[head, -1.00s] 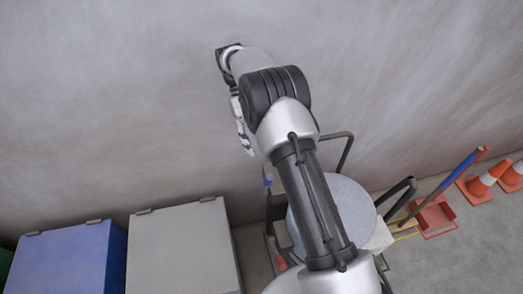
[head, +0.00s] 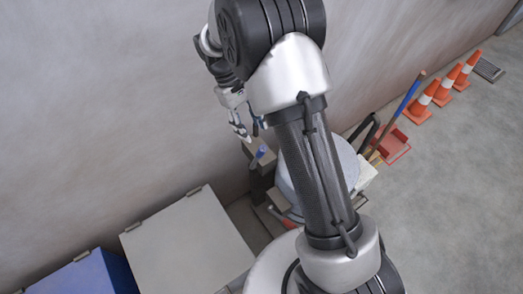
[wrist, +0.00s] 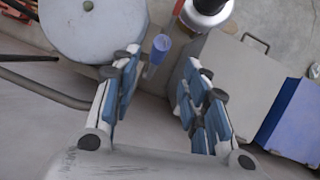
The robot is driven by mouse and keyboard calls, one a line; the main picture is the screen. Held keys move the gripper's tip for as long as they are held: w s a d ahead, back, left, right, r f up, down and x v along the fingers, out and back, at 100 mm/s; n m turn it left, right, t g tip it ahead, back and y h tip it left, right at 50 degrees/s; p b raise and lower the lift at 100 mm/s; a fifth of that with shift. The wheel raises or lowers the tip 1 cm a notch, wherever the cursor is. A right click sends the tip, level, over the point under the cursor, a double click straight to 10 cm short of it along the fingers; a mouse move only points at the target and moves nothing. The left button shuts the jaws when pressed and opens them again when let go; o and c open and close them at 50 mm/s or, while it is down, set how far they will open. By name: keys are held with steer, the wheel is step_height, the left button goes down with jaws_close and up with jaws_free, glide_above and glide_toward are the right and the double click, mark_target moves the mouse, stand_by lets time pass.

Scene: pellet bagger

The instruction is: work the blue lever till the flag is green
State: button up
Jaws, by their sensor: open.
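The blue lever grip (wrist: 161,44) lies ahead of my gripper (wrist: 161,60) in the wrist view, close to the line between the two fingertips. In the head view the blue grip (head: 261,152) shows small, just below my gripper (head: 248,128). My gripper is open with nothing between its fingers. I cannot tell the exact gap to the grip; no contact shows. A red part (wrist: 178,8) stands near the lever at the top of the wrist view. I cannot make out the flag or its colour.
A round grey drum (wrist: 95,25) and a dark bent rail (wrist: 45,88) lie left of the fingers. A grey bin (head: 190,245) and a blue bin (head: 85,275) stand along the wall. Orange cones (head: 420,105) and a red dustpan (head: 392,145) are at the right.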

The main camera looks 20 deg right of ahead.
mark_target(262, 150)
steer(key=b+x, duration=0.1)
steer(key=x, duration=0.9)
steer(key=shift+f, duration=0.15)
jaws_close()
stand_by(0.4)
